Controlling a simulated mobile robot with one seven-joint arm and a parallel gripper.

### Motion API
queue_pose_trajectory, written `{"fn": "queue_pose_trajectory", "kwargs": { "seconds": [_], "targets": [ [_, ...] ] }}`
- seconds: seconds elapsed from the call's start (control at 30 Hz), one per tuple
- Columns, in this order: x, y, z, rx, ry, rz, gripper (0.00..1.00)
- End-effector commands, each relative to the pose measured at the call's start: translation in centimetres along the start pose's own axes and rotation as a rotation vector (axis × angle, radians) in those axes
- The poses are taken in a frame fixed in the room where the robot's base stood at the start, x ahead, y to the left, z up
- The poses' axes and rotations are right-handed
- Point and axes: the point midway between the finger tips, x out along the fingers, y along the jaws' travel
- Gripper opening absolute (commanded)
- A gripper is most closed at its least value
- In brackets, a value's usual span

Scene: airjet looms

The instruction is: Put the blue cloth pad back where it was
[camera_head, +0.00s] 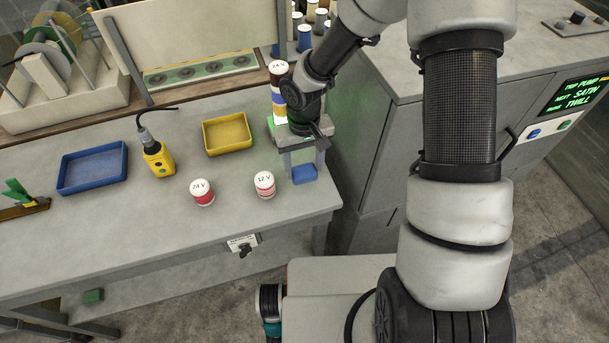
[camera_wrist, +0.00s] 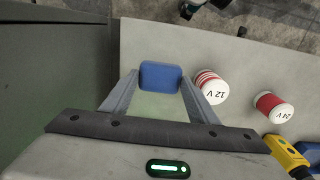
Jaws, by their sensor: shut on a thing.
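The blue cloth pad (camera_head: 304,175) is between the two fingertips of my gripper (camera_head: 304,168), near the right end of the grey bench. In the wrist view the pad (camera_wrist: 160,76) is a rounded blue block, with a finger of my gripper (camera_wrist: 160,84) against each side. The gripper is shut on it and points down. I cannot tell whether the pad touches the bench top or is a little above it.
A red-striped 12 V spool (camera_head: 264,185) stands close left of the gripper. A red 24 V spool (camera_head: 202,192), yellow pendant (camera_head: 158,160), yellow tray (camera_head: 228,149) and blue tray (camera_head: 122,166) are farther left. A grey cabinet (camera_head: 390,140) stands right of the bench.

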Motion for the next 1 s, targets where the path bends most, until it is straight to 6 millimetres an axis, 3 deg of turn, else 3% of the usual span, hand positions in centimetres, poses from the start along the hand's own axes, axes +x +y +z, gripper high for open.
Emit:
{"fn": "queue_pose_trajectory", "kwargs": {
  "seconds": [0.4, 0.6, 0.63, 0.73, 1.0],
  "targets": [
    [4.5, 0.0, -0.1, -0.001, 0.000, 0.000, 0.36],
    [4.7, 0.1, -0.1, 0.000, 0.002, 0.001, 0.33],
    [4.8, 0.1, -0.1, 0.000, 0.002, 0.001, 0.57],
    [4.7, 0.1, -0.1, 0.000, 0.002, 0.001, 0.73],
    [4.6, 0.1, -0.1, 0.000, 0.002, 0.001, 0.73]
  ]
}}
